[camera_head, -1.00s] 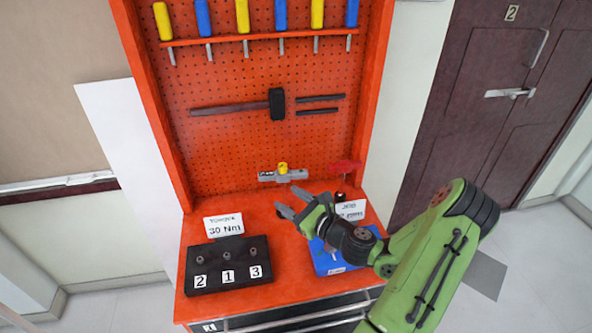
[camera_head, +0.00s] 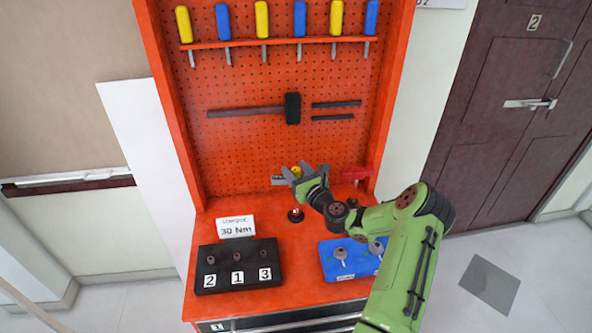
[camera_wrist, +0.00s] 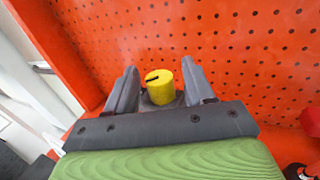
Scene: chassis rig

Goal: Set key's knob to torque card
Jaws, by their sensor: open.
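The key's yellow knob (camera_wrist: 161,88) stands between the two fingers of my gripper (camera_wrist: 163,84) in the wrist view. A dark mark shows on its top. I cannot tell whether the fingers touch it. In the head view the knob (camera_head: 296,171) is partly hidden behind my gripper (camera_head: 294,172), which is open. The key's grey body (camera_head: 278,180) shows only at its left end by the pegboard. The torque card (camera_head: 236,227) stands behind the black block and reads "30 Nm".
The black block (camera_head: 238,266) with labels 2, 1, 3 is at the front left. A blue tray (camera_head: 328,268) with round fittings is at the right, partly behind my arm. A red tool (camera_head: 356,173) is right of my gripper. Hammer (camera_head: 292,109) and screwdrivers hang above.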

